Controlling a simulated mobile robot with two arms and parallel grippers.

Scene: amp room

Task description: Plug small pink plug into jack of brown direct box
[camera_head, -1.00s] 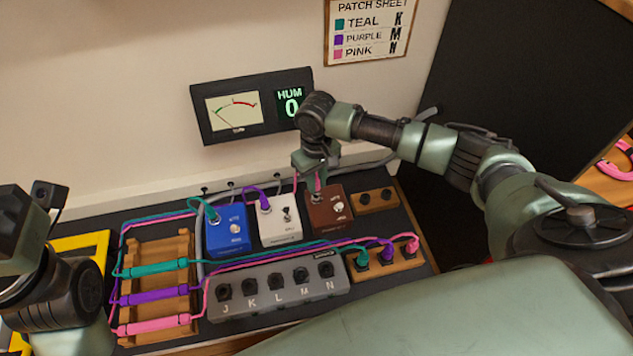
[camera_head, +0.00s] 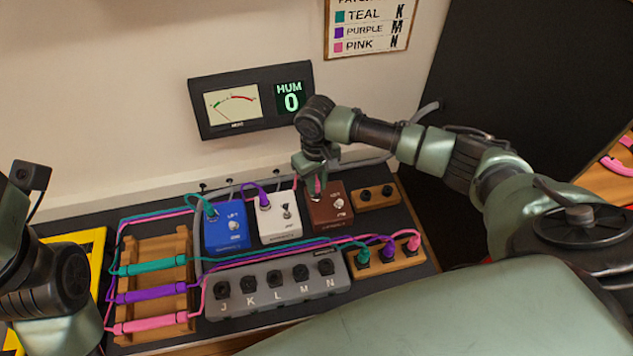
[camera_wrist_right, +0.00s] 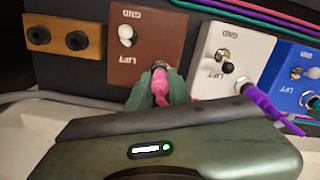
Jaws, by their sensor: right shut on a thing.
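The brown direct box (camera_head: 331,208) stands at the right end of a row of three boxes; it also shows in the right wrist view (camera_wrist_right: 150,38). My right gripper (camera_head: 316,186) is at the box's back edge, shut on the small pink plug (camera_head: 318,185). In the right wrist view the pink plug (camera_wrist_right: 160,84) sits between the fingers, its tip end at the box's edge by the jack. How deep it sits in the jack cannot be told. My left gripper is not clearly in view; only my left arm shows at the left.
The white box (camera_head: 277,220) with a purple plug and the blue box (camera_head: 226,232) with a teal plug stand to the left. A grey switch box (camera_head: 270,308), a wooden cable rack (camera_head: 150,248) and a wooden jack block (camera_head: 398,262) lie in front. The meter (camera_head: 235,125) reads HUM 0.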

